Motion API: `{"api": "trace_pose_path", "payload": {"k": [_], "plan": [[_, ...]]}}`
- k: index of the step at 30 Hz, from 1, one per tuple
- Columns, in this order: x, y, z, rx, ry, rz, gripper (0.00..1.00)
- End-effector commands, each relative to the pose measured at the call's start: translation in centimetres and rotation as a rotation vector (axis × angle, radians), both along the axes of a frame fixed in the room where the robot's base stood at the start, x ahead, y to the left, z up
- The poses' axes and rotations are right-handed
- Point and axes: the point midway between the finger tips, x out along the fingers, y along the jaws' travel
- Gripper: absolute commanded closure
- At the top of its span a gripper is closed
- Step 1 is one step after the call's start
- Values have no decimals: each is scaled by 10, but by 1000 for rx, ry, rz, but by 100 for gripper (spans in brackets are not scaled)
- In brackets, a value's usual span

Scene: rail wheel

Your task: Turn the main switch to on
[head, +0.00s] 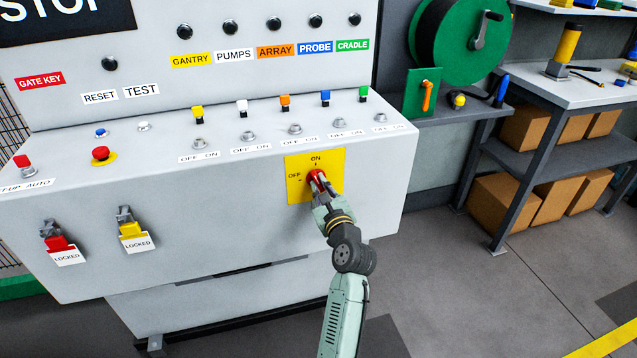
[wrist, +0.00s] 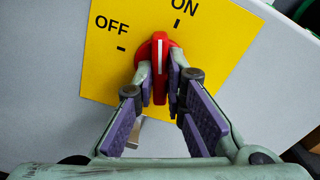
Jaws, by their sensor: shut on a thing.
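The main switch is a red knob (wrist: 159,60) with a white line on its handle, on a yellow plate (head: 296,188) on the cabinet front. The plate reads OFF at left and ON at top. In the wrist view the white line points between the two marks, nearer to ON. My gripper (wrist: 160,88) is shut on the handle, one finger on each side. In the head view my gripper (head: 319,184) covers the lower part of the red knob (head: 316,176), and the line cannot be made out there.
Above the plate is a sloping panel (head: 270,121) with several coloured toggles and OFF/ON labels. Two locked latches, red (head: 57,243) and yellow (head: 133,230), hang on the cabinet front at left. A workbench (head: 570,95) with boxes stands at right. Open floor (head: 450,290) lies at lower right.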

Motion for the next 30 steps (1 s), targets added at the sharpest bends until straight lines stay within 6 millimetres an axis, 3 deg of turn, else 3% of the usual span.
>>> {"api": "trace_pose_path", "payload": {"k": [8, 18, 19, 30], "plan": [[0, 0, 0, 13, 4, 0, 100], [0, 0, 0, 359, 118, 0, 100], [0, 0, 0, 353, 116, 0, 86], [0, 0, 0, 349, 114, 0, 63]]}}
